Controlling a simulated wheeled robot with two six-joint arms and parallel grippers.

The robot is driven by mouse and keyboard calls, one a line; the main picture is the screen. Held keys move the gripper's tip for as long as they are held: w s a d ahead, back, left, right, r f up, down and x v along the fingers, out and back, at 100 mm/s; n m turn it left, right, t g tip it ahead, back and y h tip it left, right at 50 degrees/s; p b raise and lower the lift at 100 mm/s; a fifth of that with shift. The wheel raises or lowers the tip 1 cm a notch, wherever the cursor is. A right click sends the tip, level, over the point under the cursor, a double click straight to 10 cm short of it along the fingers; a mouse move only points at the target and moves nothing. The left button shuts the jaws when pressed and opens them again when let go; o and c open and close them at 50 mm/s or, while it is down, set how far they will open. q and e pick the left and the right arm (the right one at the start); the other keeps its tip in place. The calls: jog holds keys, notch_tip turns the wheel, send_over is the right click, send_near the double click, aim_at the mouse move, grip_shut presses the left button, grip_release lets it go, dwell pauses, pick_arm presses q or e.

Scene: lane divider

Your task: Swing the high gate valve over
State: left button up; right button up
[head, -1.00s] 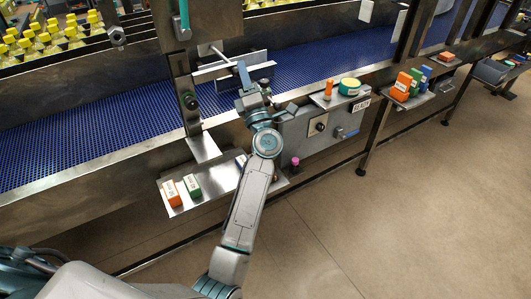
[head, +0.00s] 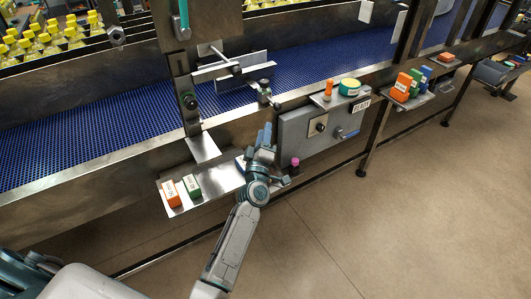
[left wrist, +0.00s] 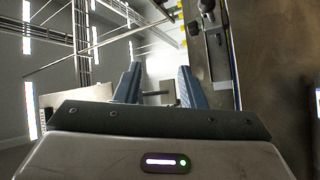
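A teal lever (head: 184,20) hangs on the grey box (head: 205,20) at the top of the head view; I cannot tell for certain whether it is the high gate valve. A metal divider plate (head: 245,70) stands over the blue belt on a rod. A small dark fitting (head: 264,94) sits at the belt's near edge. My right gripper is not in view.
A post with a black knob (head: 190,100) rises left of the divider plate. A lower shelf (head: 215,180) holds orange and green blocks. A grey control box (head: 300,130) hangs right of my gripper. Yellow-capped bottles (head: 50,45) stand at upper left. The floor at right is clear.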

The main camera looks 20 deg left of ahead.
pick_arm(q)
notch_tip(320, 180, down, 6)
jog(key=s+m+g+h, duration=0.1)
jog(key=m+h, duration=0.1)
jog(key=shift+d+m, duration=0.4)
jog(key=shift+d, duration=0.05)
jog(key=shift+f, duration=0.1)
